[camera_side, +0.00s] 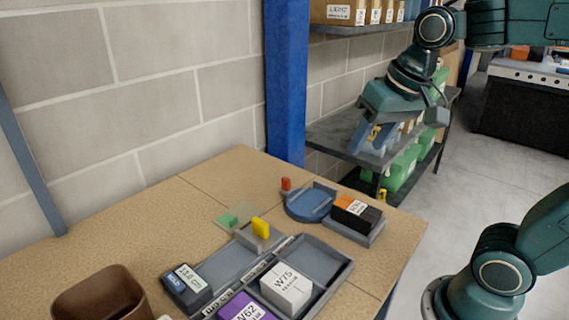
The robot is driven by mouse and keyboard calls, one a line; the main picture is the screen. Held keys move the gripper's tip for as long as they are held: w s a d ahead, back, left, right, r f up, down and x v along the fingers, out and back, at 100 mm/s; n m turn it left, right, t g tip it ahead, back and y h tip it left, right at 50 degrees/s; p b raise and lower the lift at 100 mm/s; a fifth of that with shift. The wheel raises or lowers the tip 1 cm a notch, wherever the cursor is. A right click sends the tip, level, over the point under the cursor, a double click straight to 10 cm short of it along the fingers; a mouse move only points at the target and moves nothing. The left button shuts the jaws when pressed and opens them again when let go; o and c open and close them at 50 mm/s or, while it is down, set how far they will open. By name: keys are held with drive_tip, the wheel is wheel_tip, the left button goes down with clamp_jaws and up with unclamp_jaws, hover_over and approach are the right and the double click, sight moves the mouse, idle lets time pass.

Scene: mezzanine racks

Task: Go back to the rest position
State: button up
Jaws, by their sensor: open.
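My gripper (372,143) is at the upper right, raised above the table's far right side, in front of the metal shelf. Its jaws are open and I see nothing held in them. The wooden table (150,238) is below and to the left of it. On the table is a grey divided tray (337,270). A white box marked W75 (286,288) and a purple box marked W62 (243,309) sit in its compartments; the purple box is cut off by the lower picture edge.
A blue round fixture (306,207) stands by a red knob (286,184). A black and orange box (356,213) lies to its right. A yellow piece (260,228), a dark blue device (187,286) and a brown bin (98,299) are nearby. A blue post (286,90) stands behind.

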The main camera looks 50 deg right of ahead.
drive_tip(key=s+a+f+n+t, duration=0.1)
drive_tip(key=s+f+n, duration=0.2)
drive_tip(key=s, duration=0.4)
drive_tip(key=shift+s+f+n, duration=0.25)
drive_tip(key=shift+s+n, duration=0.05)
drive_tip(key=shift+n, duration=0.3)
idle(0.9)
